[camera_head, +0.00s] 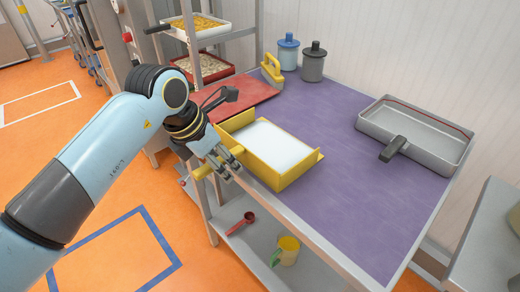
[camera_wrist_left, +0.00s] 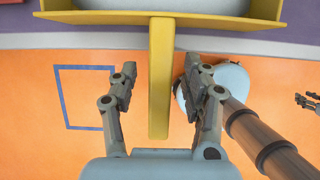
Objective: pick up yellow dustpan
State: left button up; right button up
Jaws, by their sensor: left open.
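The yellow dustpan (camera_head: 306,166) sits near the left edge of the purple tabletop, with something white filling its pan. Its handle (camera_head: 203,171) sticks out past the table edge toward the lower left. My left gripper (camera_head: 226,168) is at the handle, just outside the pan. In the left wrist view the handle (camera_wrist_left: 161,75) runs between the two spread fingers of my left gripper (camera_wrist_left: 164,80), with gaps on both sides. The dustpan's rim (camera_wrist_left: 90,18) spans the top there. Dark fingers of my right gripper (camera_wrist_left: 308,101) show at the right edge, too small to judge.
On the purple table (camera_head: 345,205) are a grey metal tray (camera_head: 450,150), a red board (camera_head: 250,92), a yellow-handled tool (camera_head: 271,72) and two lidded containers (camera_head: 313,65). A lower shelf holds a red scoop (camera_head: 241,223) and a yellow cup (camera_head: 289,249). The table's middle is clear.

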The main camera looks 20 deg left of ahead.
pick_arm(q)
grip_shut()
